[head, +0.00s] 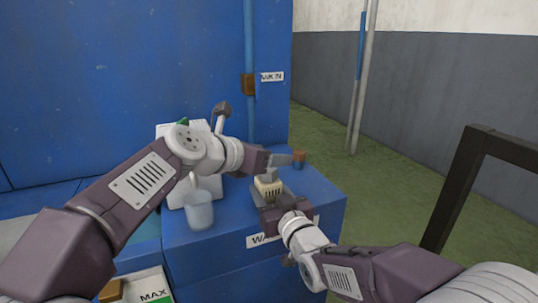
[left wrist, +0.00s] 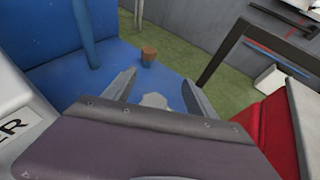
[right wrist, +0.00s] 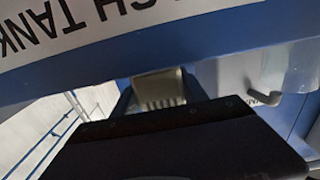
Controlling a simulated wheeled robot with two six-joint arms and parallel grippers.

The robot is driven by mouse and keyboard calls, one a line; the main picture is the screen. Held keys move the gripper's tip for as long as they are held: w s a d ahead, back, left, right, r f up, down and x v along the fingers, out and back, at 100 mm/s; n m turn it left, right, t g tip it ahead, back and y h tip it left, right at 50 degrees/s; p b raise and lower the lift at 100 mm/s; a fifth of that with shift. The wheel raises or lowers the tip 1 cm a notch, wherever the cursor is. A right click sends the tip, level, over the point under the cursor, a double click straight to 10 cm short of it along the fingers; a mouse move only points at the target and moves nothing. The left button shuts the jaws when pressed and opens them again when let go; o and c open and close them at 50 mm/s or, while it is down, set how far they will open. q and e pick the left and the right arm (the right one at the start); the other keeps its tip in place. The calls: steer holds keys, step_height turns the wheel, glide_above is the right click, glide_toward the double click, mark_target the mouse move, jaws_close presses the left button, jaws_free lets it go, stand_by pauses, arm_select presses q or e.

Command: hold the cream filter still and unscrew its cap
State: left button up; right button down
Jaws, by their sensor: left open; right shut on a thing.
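The cream filter (head: 268,188) stands on the blue block at the centre of the head view. Its ribbed side shows in the right wrist view (right wrist: 158,92). My right gripper (head: 270,194) is shut on the filter from the near side, with a finger on either side of it. My left gripper (head: 284,159) is open just above the filter, reaching in from the left. In the left wrist view a pale grey piece (left wrist: 152,100), which looks like the cap, shows between the spread fingers; I cannot tell whether they touch it. The left hand hides part of the filter's top.
A small brown cylinder (head: 299,156) stands near the blue block's (head: 325,195) far right edge. A pale blue translucent container (head: 198,211) stands left of the filter, before a white box (head: 172,196). A dark frame (head: 460,190) stands at right; green floor lies beyond.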

mark_target(271, 175)
arm_select(q)
steer(key=shift+f, duration=0.1)
steer(key=shift+f, duration=1.95)
steer(key=shift+c, duration=0.3)
jaws_close()
jaws_free()
steer(key=shift+o, duration=0.3)
